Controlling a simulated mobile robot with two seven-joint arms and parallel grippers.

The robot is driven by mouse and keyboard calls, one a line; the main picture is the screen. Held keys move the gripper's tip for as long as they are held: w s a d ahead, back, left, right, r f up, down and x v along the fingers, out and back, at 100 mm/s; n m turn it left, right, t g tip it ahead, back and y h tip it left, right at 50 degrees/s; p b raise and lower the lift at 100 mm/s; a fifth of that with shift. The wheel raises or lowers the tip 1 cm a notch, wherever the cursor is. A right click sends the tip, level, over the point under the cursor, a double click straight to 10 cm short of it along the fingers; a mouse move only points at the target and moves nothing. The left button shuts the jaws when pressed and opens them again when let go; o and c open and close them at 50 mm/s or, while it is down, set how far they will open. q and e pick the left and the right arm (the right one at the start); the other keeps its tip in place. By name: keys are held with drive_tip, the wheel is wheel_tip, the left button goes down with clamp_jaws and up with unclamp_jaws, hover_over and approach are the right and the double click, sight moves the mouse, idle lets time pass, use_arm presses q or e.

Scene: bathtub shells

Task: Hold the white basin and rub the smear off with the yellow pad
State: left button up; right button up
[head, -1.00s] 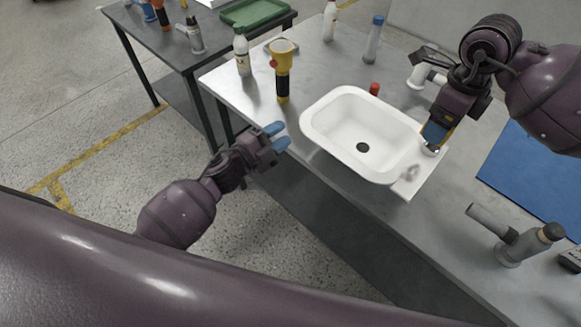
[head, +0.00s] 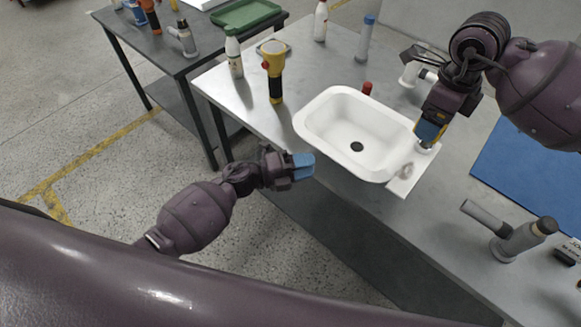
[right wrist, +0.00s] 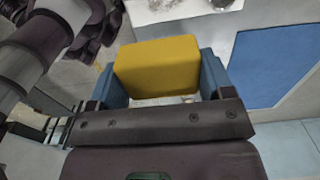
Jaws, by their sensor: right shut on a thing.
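The white basin (head: 322,101) is set at the front edge of the metal bench. A greyish smear (head: 406,170) marks its flat right-hand corner. My right gripper (head: 430,132) is over the basin's right side, behind the smear. It is shut on the yellow pad (right wrist: 158,66), which sits between its blue fingers in the right wrist view. Whether the pad touches the basin is unclear. My left gripper (head: 303,167) is in front of the basin's left front rim, seemingly just apart from it. Its blue fingers overlap in the head view, so their opening is unclear.
A yellow-and-black torch (head: 274,75), a white bottle (head: 234,55) and a small red object (head: 367,88) stand behind or left of the basin. A blue mat (head: 530,165) and a grey tool (head: 518,240) lie to the right.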

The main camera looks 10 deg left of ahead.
use_arm(q)
drive_tip(key=shift+x, duration=3.55)
drive_tip(key=shift+c, duration=0.3)
clamp_jaws()
drive_tip(key=shift+o, duration=0.5)
unclamp_jaws()
drive_tip(key=shift+c, duration=0.3)
clamp_jaws()
